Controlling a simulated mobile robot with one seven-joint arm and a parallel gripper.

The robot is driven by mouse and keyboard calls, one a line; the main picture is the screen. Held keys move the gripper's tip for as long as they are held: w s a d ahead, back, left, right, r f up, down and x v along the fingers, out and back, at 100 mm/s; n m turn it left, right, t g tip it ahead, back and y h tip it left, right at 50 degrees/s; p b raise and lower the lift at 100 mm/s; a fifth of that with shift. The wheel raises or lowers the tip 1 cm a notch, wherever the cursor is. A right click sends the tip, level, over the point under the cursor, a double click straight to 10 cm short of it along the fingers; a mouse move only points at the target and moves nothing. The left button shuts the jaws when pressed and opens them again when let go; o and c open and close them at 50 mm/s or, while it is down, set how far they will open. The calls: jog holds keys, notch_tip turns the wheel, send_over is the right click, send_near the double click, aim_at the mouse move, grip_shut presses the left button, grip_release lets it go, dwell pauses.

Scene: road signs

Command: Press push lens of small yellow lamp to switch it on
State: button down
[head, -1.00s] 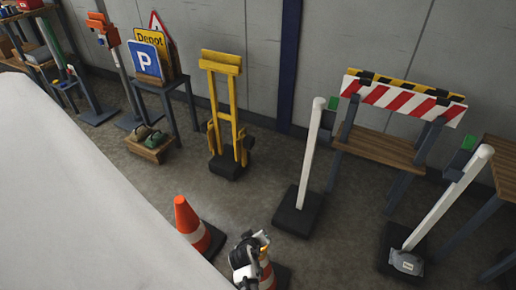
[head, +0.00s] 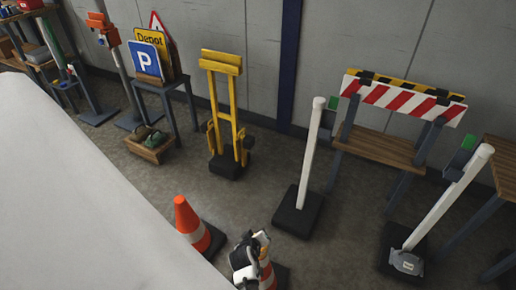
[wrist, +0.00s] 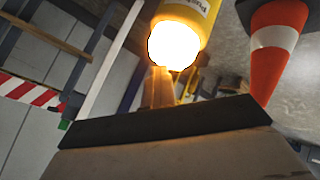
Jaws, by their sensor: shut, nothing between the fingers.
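The small yellow lamp (wrist: 198,14) shows at the top middle of the wrist view, with a pale label on its body. Its lens (wrist: 175,46) glows bright white with an orange edge. My gripper (wrist: 162,72) is shut and empty, its fingers lit orange by the lamp. The fingertips are right at the lens and appear to touch it; the glare hides the exact contact. In the head view my wrist (head: 246,258) is at the bottom middle, over a partly hidden orange and white cone (head: 268,274). The lamp cannot be made out clearly there.
Another traffic cone (head: 190,222) stands just left of my arm; a cone (wrist: 272,45) also shows in the wrist view. Behind are a white post (head: 311,155), a yellow hand truck (head: 222,68) and a striped barrier (head: 405,98). Open floor lies between them.

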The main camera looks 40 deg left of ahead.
jog(key=shift+s+d+f, duration=0.2)
jog(key=shift+f, duration=0.3)
jog(key=shift+s+d+f, duration=0.15)
jog(key=shift+s+f, duration=0.05)
jog(key=shift+f, duration=0.25)
notch_tip(320, 180, up, 6)
jog(key=p, duration=0.5)
jog(key=shift+w+a+r+p, duration=0.1)
jog(key=shift+w+p, duration=0.05)
jog(key=shift+p, duration=0.25)
jog(key=shift+r, duration=0.15)
jog(key=shift+w+a, duration=0.1)
